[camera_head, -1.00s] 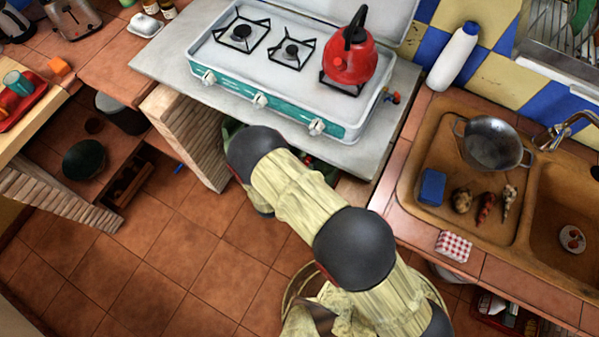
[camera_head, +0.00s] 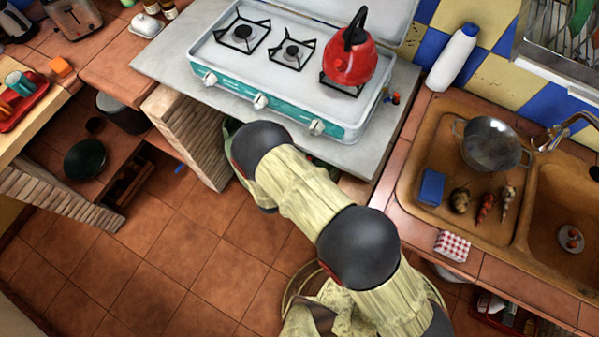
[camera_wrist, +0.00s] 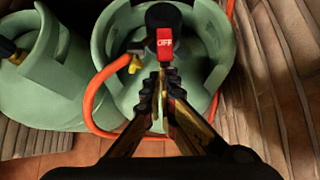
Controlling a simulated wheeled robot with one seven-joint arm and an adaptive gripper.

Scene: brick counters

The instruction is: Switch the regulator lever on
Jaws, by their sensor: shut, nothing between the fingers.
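In the wrist view a black regulator (camera_wrist: 158,14) sits on top of a green gas bottle (camera_wrist: 118,28). Its red lever (camera_wrist: 165,36) hangs toward my gripper and shows the word "OFF". My gripper (camera_wrist: 162,82) is shut and empty. Its fingertips appear just below the lever in the picture, with a small gap between them in view. I cannot tell the exact depth between them. In the head view my arm and the stove counter hide my gripper and the regulator.
An orange hose (camera_wrist: 96,90) loops left of my fingers from a brass fitting (camera_wrist: 135,63). A second green bottle (camera_wrist: 40,85) stands at left. Ribbed walls (camera_wrist: 265,75) close in at the right. The stove counter (camera_head: 160,65) lies above, and open tile floor (camera_head: 190,245) in front.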

